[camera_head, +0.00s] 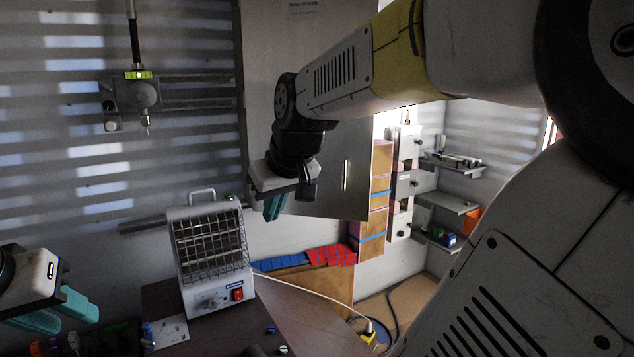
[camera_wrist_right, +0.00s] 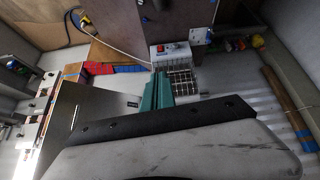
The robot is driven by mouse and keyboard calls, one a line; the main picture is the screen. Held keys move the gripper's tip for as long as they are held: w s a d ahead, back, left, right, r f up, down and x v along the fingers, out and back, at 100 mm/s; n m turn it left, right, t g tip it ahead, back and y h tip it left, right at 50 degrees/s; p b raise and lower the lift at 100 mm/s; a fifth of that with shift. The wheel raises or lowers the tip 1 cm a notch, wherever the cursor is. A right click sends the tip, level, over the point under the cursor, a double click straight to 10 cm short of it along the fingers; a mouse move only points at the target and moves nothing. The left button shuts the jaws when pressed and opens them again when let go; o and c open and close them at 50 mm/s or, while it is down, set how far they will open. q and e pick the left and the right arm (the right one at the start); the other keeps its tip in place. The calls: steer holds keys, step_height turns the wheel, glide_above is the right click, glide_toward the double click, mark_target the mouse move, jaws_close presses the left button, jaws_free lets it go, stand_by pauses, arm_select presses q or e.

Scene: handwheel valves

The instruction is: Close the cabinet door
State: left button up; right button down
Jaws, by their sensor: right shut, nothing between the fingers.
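The cabinet door (camera_head: 335,185) is a flat grey panel with a thin vertical handle (camera_head: 345,175) near its right side. It hangs on the wall in the middle of the head view, partly behind my right arm. In the right wrist view the door (camera_wrist_right: 72,110) is at the left. How far it stands open I cannot tell. My right gripper (camera_head: 275,206) has teal fingers shut and empty, in front of the door's lower left part; the fingers also show in the wrist view (camera_wrist_right: 156,92). My left gripper (camera_head: 62,312) is open and empty at lower left.
A caged white heater (camera_head: 210,250) stands on a dark table (camera_head: 285,310) below the door. Red and blue bins (camera_head: 330,255) lie behind it. A white cable (camera_head: 310,292) runs right. Wooden boxes (camera_head: 376,190) and wall shelves (camera_head: 445,203) stand to the right.

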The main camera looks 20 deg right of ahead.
mark_target(353, 178)
steer(key=w+d+f+m+t+h, duration=0.2)
steer(key=w+d+f+m+t, duration=0.15)
steer(key=w+d, duration=0.4)
steer(key=w+d+f+m+t+h, duration=0.15)
steer(key=w+d+m, duration=0.25)
steer(key=w, duration=0.6)
steer(key=w+d+f+m+t+h, duration=0.1)
steer(key=w+d+f+h, duration=0.15)
steer(key=d, duration=0.35)
steer(key=w+d+f+m+t+h, duration=0.1)
steer(key=d+h, duration=0.2)
steer(key=d, duration=0.4)
steer(key=w+d+f+h, duration=0.2)
steer(key=d+h, duration=0.1)
steer(key=d, duration=0.3)
steer(key=x, duration=1.4)
steer(key=shift+w+d+r, duration=0.1)
steer(key=shift+r, duration=0.2)
steer(key=shift+w, duration=0.1)
steer(key=shift+d, duration=0.1)
